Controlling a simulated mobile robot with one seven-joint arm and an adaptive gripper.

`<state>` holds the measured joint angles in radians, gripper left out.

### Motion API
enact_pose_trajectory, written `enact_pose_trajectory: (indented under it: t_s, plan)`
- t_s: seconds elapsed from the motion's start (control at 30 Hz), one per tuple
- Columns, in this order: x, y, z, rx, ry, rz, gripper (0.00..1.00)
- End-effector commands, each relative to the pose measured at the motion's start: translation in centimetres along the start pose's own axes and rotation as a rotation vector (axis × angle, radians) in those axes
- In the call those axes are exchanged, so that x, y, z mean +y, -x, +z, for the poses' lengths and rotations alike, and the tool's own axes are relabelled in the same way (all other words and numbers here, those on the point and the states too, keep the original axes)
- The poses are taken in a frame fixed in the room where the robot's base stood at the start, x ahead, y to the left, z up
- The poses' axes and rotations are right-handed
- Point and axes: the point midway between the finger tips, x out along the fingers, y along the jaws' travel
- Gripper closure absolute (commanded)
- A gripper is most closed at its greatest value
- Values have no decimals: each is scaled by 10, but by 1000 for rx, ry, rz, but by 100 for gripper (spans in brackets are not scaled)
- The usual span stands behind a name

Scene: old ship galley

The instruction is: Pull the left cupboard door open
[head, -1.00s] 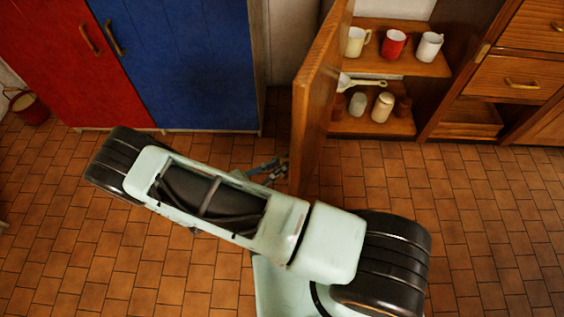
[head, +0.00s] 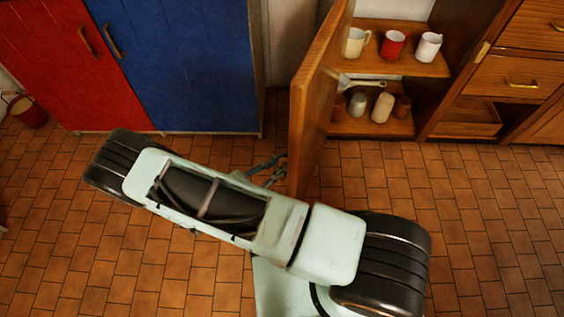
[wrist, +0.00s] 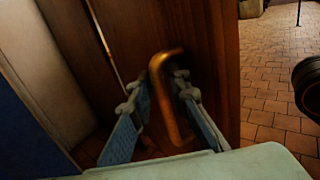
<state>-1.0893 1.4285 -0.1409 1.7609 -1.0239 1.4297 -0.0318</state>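The wooden cupboard door (head: 314,95) is swung well out from its cupboard, and the shelves behind it show. My gripper (head: 277,171) is at the door's outer face, low in the head view and partly hidden by my arm. In the wrist view, the brass handle (wrist: 165,100) stands on the brown door panel (wrist: 215,70). My gripper's blue-grey fingers (wrist: 163,93) lie on either side of the handle, with their tips closed in on it. The exact contact is hard to see in the dim light.
Mugs (head: 392,45) and jars (head: 382,108) stand on the open shelves. A blue cupboard (head: 190,65) and a red one (head: 60,70) stand left of the door. Drawers (head: 515,77) are at the right. The tiled floor (head: 480,220) is clear at the right front.

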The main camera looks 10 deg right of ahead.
Motion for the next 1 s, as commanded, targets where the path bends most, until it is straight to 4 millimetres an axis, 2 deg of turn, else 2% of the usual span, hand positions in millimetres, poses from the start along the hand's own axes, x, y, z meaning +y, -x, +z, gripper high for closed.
enact_pose_trajectory:
  t_s: [0.27,0.37,0.7,0.83,1.0]
  plan:
    - [0,8,-1,3,1,1,83]
    - [0,23,-1,3,-1,3,83]
    - [0,93,-1,2,0,1,83]
    - [0,110,-1,1,-1,1,83]
    - [0,120,0,0,1,-1,83]
